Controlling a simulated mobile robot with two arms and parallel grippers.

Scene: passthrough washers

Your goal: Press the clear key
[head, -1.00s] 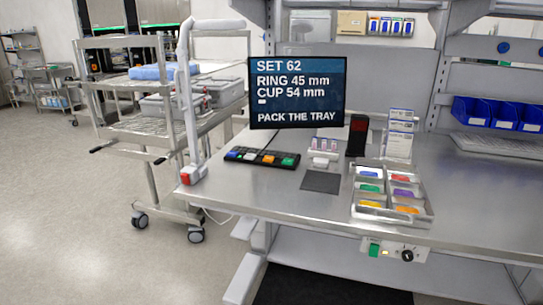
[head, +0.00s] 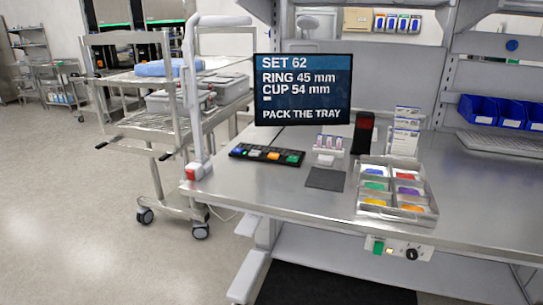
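A small black keypad (head: 267,155) lies on the steel bench, left of centre and below the monitor. Its front row shows coloured keys: blue at the left, then white, orange and green. No label for a clear key is readable at this size. The monitor (head: 303,89) reads "SET 62, RING 45 mm, CUP 54 mm, PACK THE TRAY". Neither of my grippers shows in the head view.
A sectioned tray (head: 396,212) with coloured pieces sits on the steel bench (head: 465,200), right of a dark mat (head: 325,179). A small rack (head: 328,150) and a dark upright device (head: 363,133) stand behind. A wheeled cart (head: 150,125) stands left. Floor at far left is clear.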

